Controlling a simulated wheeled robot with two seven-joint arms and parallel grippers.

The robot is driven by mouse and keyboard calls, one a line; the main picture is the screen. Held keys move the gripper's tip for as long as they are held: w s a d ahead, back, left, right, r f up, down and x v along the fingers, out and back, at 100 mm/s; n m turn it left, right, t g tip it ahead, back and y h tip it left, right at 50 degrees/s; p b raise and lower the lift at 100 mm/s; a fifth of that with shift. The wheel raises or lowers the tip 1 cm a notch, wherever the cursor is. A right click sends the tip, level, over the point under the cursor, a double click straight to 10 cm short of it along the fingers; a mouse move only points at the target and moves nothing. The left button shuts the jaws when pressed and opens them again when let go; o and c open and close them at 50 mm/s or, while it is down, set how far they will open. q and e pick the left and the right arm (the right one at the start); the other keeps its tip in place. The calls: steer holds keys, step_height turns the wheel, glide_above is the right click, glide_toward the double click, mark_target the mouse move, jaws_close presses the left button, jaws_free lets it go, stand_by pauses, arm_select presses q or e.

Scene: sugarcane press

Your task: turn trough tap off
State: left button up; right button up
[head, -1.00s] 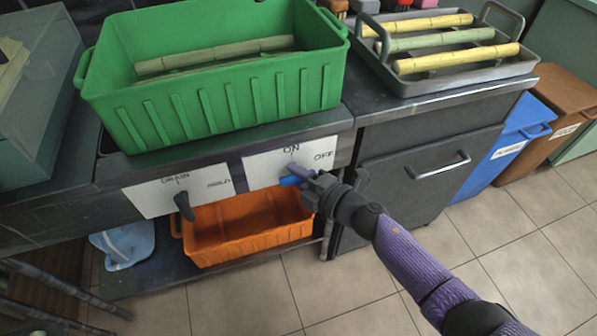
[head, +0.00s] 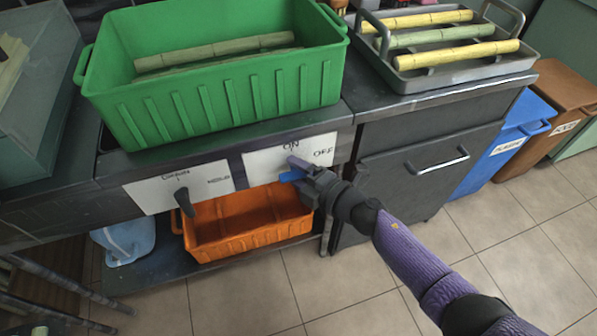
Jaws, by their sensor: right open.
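The trough tap's blue lever (head: 290,176) shows at the white ON/OFF plate (head: 265,166) on the trough front, beneath the green crate. My right gripper (head: 297,170) is open at the lever, with its fingers around or beside it; contact cannot be told. The lever's far end and pivot are partly hidden by the gripper, so its exact setting is unclear. ON is printed at the top of the plate and OFF at its right. My left gripper is not in view.
A green crate (head: 215,100) with cane stands above, and an orange crate (head: 240,232) sits on the shelf below. A grey tray (head: 455,74) holds three canes. Blue (head: 505,150) and brown bins stand at right.

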steer(key=shift+s+d+r, duration=0.1)
steer(key=shift+s+d, duration=0.1)
steer(key=shift+d, duration=0.05)
steer(key=p+v, duration=0.3)
steer(key=v, duration=0.6)
steer(key=shift+p, duration=0.35)
steer(key=shift+s+d, duration=0.1)
